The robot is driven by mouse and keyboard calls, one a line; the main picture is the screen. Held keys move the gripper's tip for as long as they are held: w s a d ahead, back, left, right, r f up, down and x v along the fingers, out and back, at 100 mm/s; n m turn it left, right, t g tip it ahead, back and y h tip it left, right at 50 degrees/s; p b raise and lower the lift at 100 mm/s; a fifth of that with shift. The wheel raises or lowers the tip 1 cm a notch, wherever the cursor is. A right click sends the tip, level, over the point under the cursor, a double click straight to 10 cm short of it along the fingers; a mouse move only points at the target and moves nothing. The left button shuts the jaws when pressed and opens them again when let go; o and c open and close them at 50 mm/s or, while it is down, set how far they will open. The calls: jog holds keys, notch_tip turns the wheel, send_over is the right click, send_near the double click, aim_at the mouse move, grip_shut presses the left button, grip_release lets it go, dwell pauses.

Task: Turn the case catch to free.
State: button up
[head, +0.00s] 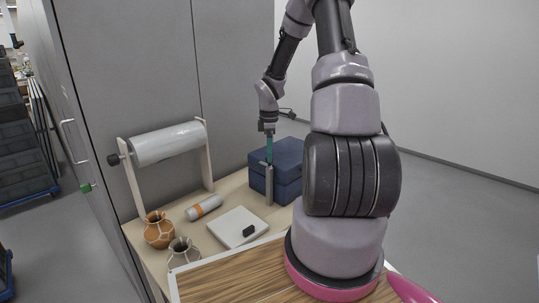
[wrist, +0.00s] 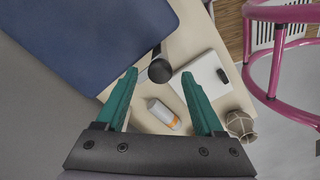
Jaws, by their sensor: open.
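The blue case (head: 285,165) stands at the back right of the bench; its lid seam shows in the head view. In the wrist view the case (wrist: 90,45) fills the upper left. A grey upright piece (head: 268,187) stands at its front left; I cannot tell whether this is the catch. In the wrist view a dark round knob (wrist: 159,71) lies between my fingertips, apart from both, beside the case edge. My gripper (head: 269,152) has green fingers, pointing down above the grey piece. In the wrist view my gripper (wrist: 158,75) is open and empty. The catch's setting cannot be read.
A film roll (head: 168,143) hangs on a wooden stand at the left. An orange-banded tube (head: 204,207), a white slab (head: 237,227) with a black block (head: 249,231), a brown pot (head: 158,230) and a pale banded pot (head: 183,252) occupy the front bench. A grey wall stands behind.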

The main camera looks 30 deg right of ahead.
notch_tip(320, 180, up, 10)
jog(key=shift+f, duration=0.2)
dwell(0.4)
